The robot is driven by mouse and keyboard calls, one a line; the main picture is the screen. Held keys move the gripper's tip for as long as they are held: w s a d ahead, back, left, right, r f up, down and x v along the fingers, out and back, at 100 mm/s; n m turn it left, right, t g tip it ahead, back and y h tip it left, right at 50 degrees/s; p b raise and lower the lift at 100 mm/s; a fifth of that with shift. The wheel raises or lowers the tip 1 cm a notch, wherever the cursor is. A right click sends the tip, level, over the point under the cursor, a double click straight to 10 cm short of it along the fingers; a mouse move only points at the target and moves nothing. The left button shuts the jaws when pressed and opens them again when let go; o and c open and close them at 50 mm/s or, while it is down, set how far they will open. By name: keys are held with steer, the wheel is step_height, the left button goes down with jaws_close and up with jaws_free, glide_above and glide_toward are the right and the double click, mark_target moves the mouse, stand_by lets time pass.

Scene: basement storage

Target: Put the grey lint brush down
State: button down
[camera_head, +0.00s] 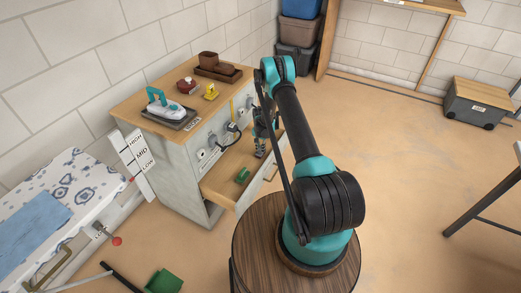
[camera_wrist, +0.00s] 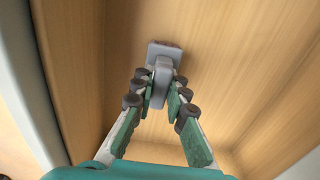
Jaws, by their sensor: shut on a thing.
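The grey lint brush (camera_wrist: 163,50) shows in the wrist view, with a wide head and a narrow handle. My gripper (camera_wrist: 160,84) is shut on its handle, one finger on each side. The brush is over the wooden floor of an open drawer (camera_wrist: 235,50); I cannot tell whether it touches the wood. In the head view my gripper (camera_head: 261,150) reaches down at the open drawer (camera_head: 217,188) of the cabinet. The brush is too small and hidden to make out there.
A green item (camera_head: 243,175) lies in the drawer's front part. On the cabinet top (camera_head: 150,88) stand a teal-and-white iron (camera_head: 165,106), a yellow item (camera_head: 211,92) and brown items. An ironing board (camera_head: 75,190) is at the left. Open floor lies to the right.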

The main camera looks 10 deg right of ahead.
steer(key=shift+f, duration=0.2)
steer(key=c, duration=1.5)
jaws_free()
steer(key=shift+c, duration=0.2)
steer(key=shift+r, duration=0.1)
